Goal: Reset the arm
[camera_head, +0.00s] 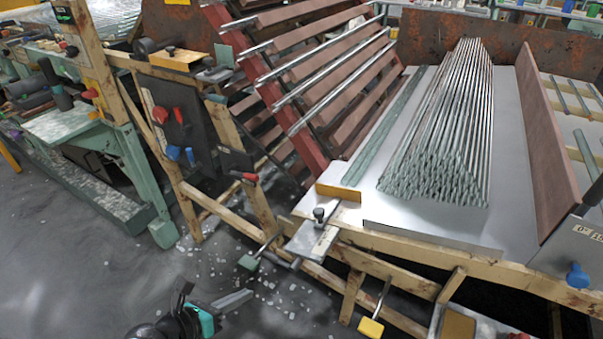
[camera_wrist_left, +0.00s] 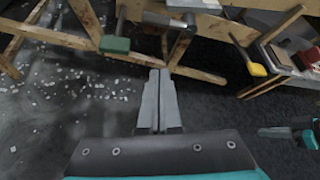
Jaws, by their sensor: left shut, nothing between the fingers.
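My left gripper (camera_head: 248,294) is low in the head view, in front of the bench and over the grey floor. In the left wrist view its two grey fingers (camera_wrist_left: 159,75) lie together, shut and empty. They touch nothing that I can see. A dark and teal part at the right edge of the left wrist view looks like my right gripper (camera_wrist_left: 264,132); it is too small and cut off to show its jaws.
The bench's wooden frame (camera_head: 400,257) carries a green-ended lever (camera_head: 249,262) and a yellow-ended lever (camera_head: 371,327), both jutting toward me. A slanted rack (camera_head: 310,80) with several tubes stands behind. The floor (camera_head: 90,270) at left is free.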

